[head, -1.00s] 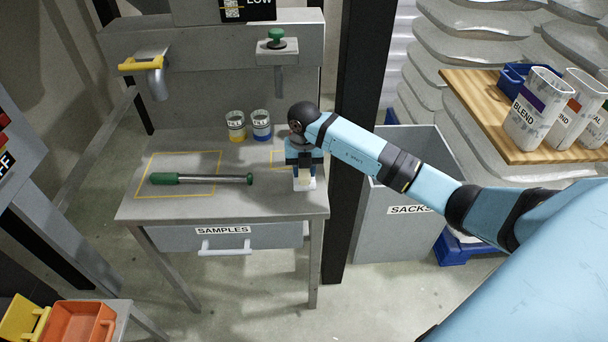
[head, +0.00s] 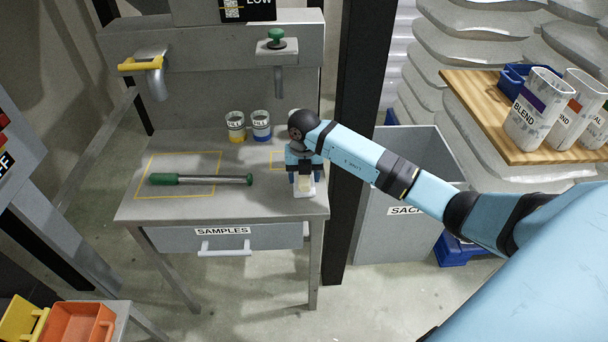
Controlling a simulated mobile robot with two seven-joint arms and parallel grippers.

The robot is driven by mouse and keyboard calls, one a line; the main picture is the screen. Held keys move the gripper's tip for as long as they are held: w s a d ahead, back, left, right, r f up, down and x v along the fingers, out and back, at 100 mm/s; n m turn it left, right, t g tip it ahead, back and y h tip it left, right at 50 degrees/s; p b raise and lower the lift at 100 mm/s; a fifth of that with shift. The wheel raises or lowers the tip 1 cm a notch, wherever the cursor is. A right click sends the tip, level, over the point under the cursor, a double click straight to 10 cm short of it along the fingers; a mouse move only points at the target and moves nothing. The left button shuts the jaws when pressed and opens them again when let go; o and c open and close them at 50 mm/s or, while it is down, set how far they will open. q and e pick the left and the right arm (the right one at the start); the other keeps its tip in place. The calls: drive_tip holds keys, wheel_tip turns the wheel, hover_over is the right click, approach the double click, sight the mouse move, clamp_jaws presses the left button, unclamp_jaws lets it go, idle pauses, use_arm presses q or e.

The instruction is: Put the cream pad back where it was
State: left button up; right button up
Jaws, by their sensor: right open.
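A cream pad (head: 305,187) lies at the right end of the grey bench top, low in the picture just below my right gripper. It seems to sit on a small white base, but the detail is too small to be sure. My right gripper (head: 304,181) is open and points down over the pad, its fingers close to it; I cannot tell whether they touch. My left gripper is not in view.
A green-handled metal tool (head: 205,180) lies across a larger yellow outline at the bench's left. Two jars, yellow (head: 236,128) and blue (head: 261,126), stand at the back. A dark post (head: 355,150) rises at the bench's right. A SAMPLES drawer (head: 225,238) is below.

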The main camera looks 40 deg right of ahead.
wheel_tip(320, 180, up, 12)
drive_tip(key=p, duration=0.1)
drive_tip(key=s+a+f+n+y, duration=0.1)
drive_tip(key=s+a+f+y, duration=0.15)
drive_tip(key=a, duration=0.25)
drive_tip(key=s+a+f+n+y, duration=0.1)
drive_tip(key=s+a+y, duration=0.15)
drive_tip(key=a, duration=0.35)
drive_tip(key=s+a+f+n+y, duration=0.1)
drive_tip(key=a+f+y, duration=0.1)
drive_tip(key=a+y, duration=0.25)
drive_tip(key=s+a+r+m+t+y, duration=0.5)
drive_tip(key=s+a+m+t+y, duration=0.15)
drive_tip(key=a+y, duration=0.3)
drive_tip(key=s+d+f+m+t+h, duration=0.2)
drive_tip(key=s+f+m+h, duration=0.4)
drive_tip(key=m, duration=0.5)
drive_tip(key=s+d+f+m+t+h, duration=0.2)
drive_tip(key=s+d+f+m+h, duration=0.2)
drive_tip(key=s+f+m+h, duration=0.3)
wheel_tip(320, 180, down, 5)
drive_tip(key=m+h, duration=0.2)
drive_tip(key=m, duration=0.3)
drive_tip(key=shift+s+d+r, duration=0.2)
drive_tip(key=shift+s+d, duration=0.05)
drive_tip(key=shift+d, duration=0.1)
